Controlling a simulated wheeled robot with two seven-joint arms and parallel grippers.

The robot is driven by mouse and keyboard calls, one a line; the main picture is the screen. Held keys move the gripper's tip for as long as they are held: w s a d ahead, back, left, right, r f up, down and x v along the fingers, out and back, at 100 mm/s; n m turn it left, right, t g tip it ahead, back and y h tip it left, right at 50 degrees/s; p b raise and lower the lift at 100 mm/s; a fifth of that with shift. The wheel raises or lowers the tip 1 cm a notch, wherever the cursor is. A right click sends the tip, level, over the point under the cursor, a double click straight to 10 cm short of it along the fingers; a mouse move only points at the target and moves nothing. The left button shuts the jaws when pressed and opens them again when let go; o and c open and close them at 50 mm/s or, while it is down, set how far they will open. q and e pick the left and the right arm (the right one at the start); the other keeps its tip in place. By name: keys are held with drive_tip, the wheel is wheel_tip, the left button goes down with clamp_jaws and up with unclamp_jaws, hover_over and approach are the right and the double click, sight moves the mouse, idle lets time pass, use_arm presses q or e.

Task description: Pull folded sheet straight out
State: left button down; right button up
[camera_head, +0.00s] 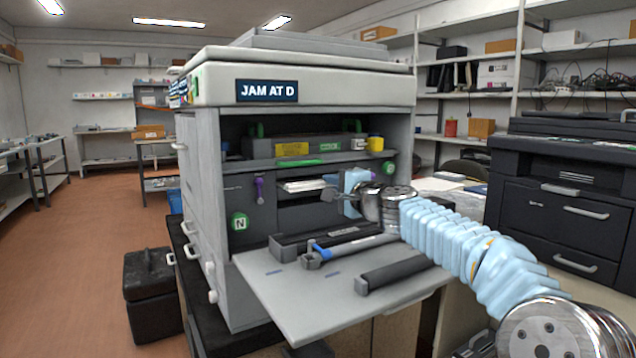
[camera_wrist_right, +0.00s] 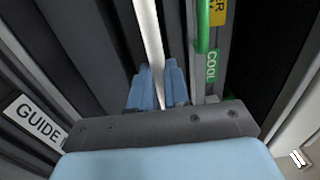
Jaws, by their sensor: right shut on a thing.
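The folded white sheet (camera_head: 302,185) shows as a pale layered edge inside the open bay of the grey printer (camera_head: 210,130), under the shelf with the green strip. My right gripper (camera_head: 337,192) reaches into the bay from the right. In the right wrist view the blue fingertips (camera_wrist_right: 158,88) are closed on either side of the narrow white sheet (camera_wrist_right: 151,35) and grip it. The sheet's far end is hidden inside the machine. My left gripper is not in view.
The printer's front door (camera_head: 310,300) is folded down as a shelf. A dark roller part (camera_head: 405,275) and a blue-ended bar (camera_head: 345,246) lie on it. A "GUIDE" label (camera_wrist_right: 38,120) and a green "COOL" label (camera_wrist_right: 211,65) flank the gripper closely. A black printer (camera_head: 570,190) stands right.

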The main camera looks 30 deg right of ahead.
drive_tip(key=shift+s+d+f+b, duration=0.1)
drive_tip(key=shift+s+b, duration=0.55)
drive_tip(key=shift+s, duration=0.55)
drive_tip(key=shift+s+d+b, duration=0.15)
drive_tip(key=shift+s+b, duration=0.65)
drive_tip(key=shift+s, duration=1.25)
drive_tip(key=s+r+p, duration=0.3)
drive_tip(key=s+r, duration=0.2)
drive_tip(key=s, duration=0.1)
drive_tip(key=shift+d, duration=0.25)
